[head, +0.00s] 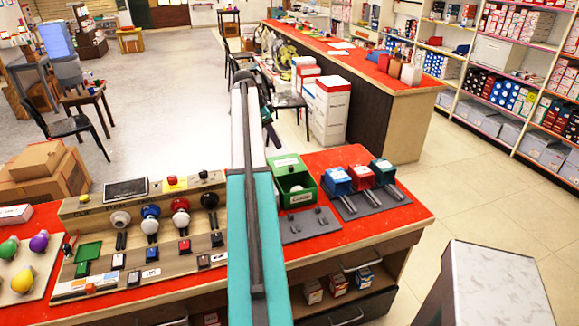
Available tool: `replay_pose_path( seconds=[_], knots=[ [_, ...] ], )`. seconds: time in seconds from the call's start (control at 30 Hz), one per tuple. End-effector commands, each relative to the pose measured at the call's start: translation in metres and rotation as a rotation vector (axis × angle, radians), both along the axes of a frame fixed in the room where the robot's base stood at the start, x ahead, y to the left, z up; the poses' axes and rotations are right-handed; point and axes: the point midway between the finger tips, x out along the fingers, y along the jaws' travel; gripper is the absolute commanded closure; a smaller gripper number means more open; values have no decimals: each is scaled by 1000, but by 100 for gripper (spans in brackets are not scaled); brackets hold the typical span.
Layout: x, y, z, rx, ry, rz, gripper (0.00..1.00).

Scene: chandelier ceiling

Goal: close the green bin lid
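The green bin (297,198) stands on the red counter, just right of my arm, at the left end of a row of small bins. Its top is open and a pale thing shows inside. Its green lid (287,164) appears raised at the back edge. My arm runs up the middle of the picture and passes left of the bin. A dark part at its far end, likely my gripper (268,117), shows beyond the counter, apart from the lid. Its fingers are too small and dark to tell whether they are open.
A blue bin (337,180), a red bin (361,177) and a teal bin (383,171) stand right of the green one, with grey pads in front. A panel of knobs and switches (150,235) lies left of my arm. Open floor lies behind the counter.

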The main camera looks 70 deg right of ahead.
Motion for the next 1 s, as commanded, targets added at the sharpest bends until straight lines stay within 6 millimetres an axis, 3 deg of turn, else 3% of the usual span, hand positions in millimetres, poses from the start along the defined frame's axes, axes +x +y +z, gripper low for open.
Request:
replay_pose_path(
  seconds=[0.47, 1.0],
  knots=[
    [-19, -12, -15, 1, 1, -17, 64],
    [-39, -27, -73, 2, 1, -18, 64]
  ],
)
